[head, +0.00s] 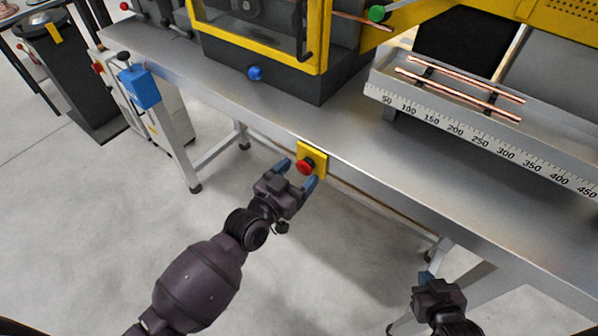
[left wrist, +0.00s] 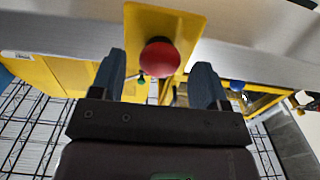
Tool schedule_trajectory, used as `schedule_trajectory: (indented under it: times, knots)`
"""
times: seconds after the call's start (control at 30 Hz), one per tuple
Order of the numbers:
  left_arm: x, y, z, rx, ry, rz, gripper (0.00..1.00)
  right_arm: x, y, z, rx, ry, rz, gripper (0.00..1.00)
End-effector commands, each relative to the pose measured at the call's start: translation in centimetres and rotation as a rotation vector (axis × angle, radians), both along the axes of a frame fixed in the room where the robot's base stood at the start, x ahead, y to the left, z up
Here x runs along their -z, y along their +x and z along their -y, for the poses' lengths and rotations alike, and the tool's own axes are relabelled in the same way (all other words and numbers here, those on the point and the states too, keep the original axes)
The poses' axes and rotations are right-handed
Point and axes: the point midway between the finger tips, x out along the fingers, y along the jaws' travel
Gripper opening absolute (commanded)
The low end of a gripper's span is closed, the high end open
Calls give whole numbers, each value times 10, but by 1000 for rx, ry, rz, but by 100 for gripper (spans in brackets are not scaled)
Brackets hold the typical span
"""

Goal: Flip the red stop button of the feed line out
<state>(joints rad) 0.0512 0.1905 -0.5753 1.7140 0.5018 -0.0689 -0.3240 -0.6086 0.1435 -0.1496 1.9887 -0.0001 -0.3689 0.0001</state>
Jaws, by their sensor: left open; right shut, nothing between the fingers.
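The red stop button (head: 305,167) sits on a yellow plate (head: 318,153) at the front edge of the steel table. My left gripper (head: 297,172) is open in front of the plate, one blue fingertip on each side of the button. In the left wrist view the red button (left wrist: 159,57) shows between the two fingers (left wrist: 160,82), with gaps on both sides. I cannot tell how deep the fingers reach around it. My right gripper (head: 427,278) is shut and empty at the lower right, below the table edge.
The steel table (head: 400,185) carries a tray with a ruler scale (head: 490,150) and copper tubes (head: 465,95). A yellow-framed machine (head: 265,50) with a blue knob (head: 255,73) stands behind. A blue box (head: 140,87) hangs at the left corner. Floor in front is clear.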

Motion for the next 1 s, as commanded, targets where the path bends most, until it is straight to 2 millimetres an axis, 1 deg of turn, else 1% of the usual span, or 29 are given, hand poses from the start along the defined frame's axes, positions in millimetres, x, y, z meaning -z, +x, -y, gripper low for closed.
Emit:
schedule_trajectory:
  times: [0.1,0.4,0.63,0.83,0.87,1.0]
  knots:
    - [0,5,3,0,0,-1,69,-1,3,0,-2,0,6,0]
    - [0,6,4,0,0,-1,69,-5,9,-2,-5,1,17,0]
    - [0,5,4,0,0,-1,34,-5,8,-1,-5,0,16,0]
    - [0,5,4,0,0,-1,3,-3,3,-1,-2,0,8,0]
    - [0,5,4,0,0,-1,2,-2,2,-1,-1,1,6,0]
    - [-1,2,1,0,2,-1,2,-6,0,0,0,1,4,0]
